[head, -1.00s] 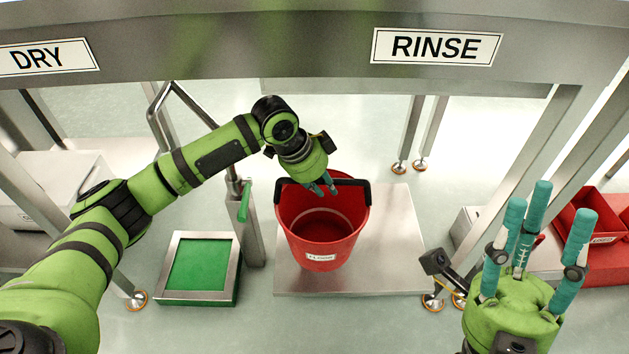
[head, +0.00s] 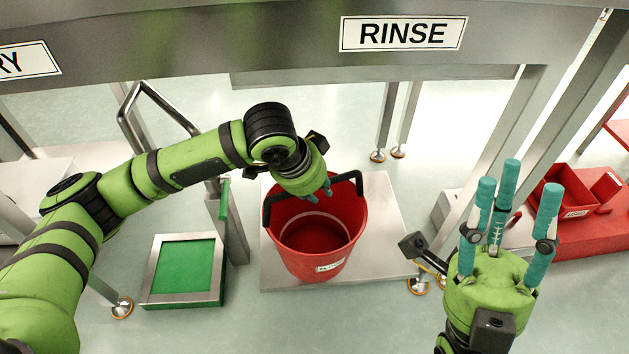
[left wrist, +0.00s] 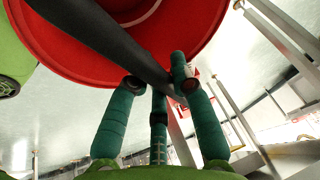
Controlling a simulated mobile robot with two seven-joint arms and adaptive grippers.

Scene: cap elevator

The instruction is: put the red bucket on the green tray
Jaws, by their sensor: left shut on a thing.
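The red bucket (head: 318,262) with a dark handle is over the metal plate in the middle of the head view. The handle slants, its left end nearer the front. My left gripper (head: 325,194) is shut on this handle; the left wrist view shows the fingers (left wrist: 160,90) against the dark bar (left wrist: 105,42) and the red rim (left wrist: 75,60) behind. Whether the bucket's base touches the plate is hard to tell. The green tray (head: 183,272), a square with a metal rim, is to the bucket's left. My right gripper (head: 510,215) is open and empty at the right.
The metal plate (head: 385,250) lies under the bucket. A post with a green lever (head: 224,200) stands between the tray and the bucket. A beam marked RINSE (head: 402,33) crosses above. Red bins (head: 570,205) stand at the far right.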

